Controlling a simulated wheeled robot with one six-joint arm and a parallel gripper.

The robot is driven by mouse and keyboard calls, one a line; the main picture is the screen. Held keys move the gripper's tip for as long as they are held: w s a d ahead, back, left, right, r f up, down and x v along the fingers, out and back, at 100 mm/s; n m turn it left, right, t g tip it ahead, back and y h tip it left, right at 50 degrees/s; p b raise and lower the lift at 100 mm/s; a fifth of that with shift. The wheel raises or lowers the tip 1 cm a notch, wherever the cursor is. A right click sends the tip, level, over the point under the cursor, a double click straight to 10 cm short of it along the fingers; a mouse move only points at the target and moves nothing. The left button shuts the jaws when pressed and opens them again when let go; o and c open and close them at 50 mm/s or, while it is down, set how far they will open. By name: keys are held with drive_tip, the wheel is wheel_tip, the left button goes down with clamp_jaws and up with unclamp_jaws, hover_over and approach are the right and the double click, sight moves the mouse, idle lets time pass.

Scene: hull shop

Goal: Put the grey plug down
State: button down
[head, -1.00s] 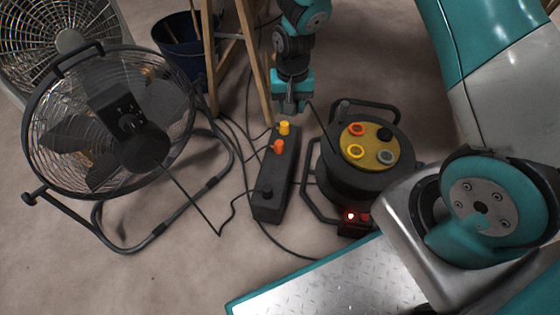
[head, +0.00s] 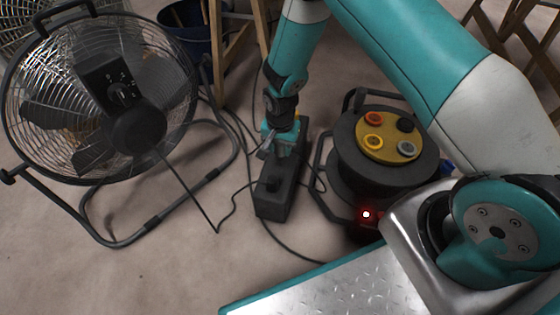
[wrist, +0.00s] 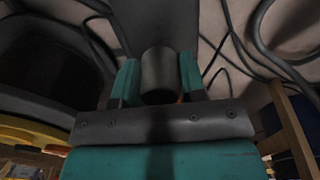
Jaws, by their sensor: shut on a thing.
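My gripper (head: 281,150) is over the black power strip (head: 277,204) on the floor in the head view. In the wrist view, my gripper's teal jaws (wrist: 160,82) are shut on the grey plug (wrist: 158,72), a rounded grey cylinder. The strip's dark body (wrist: 155,22) appears beyond the plug there. I cannot tell whether the plug touches the strip. In the head view the plug is not clearly visible at my gripper. A black plug (head: 271,184) stands in the strip's near part. A yellow bit shows behind my gripper at the strip's far end.
A cable reel (head: 380,165) with a yellow face and coloured sockets stands right of the strip. A red light (head: 366,214) glows beside it. A large fan (head: 105,100) stands left. Cables cross the floor. A bucket (head: 185,35) and wooden legs (head: 232,55) are behind.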

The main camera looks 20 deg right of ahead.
sight(280, 162)
drive_tip(key=shift+f+b, duration=1.15)
drive_tip(key=shift+f, duration=1.05)
drive_tip(key=shift+f, duration=0.1)
drive_tip(key=shift+f, duration=0.25)
drive_tip(key=c, duration=0.7)
unclamp_jaws()
drive_tip(key=shift+r, duration=0.1)
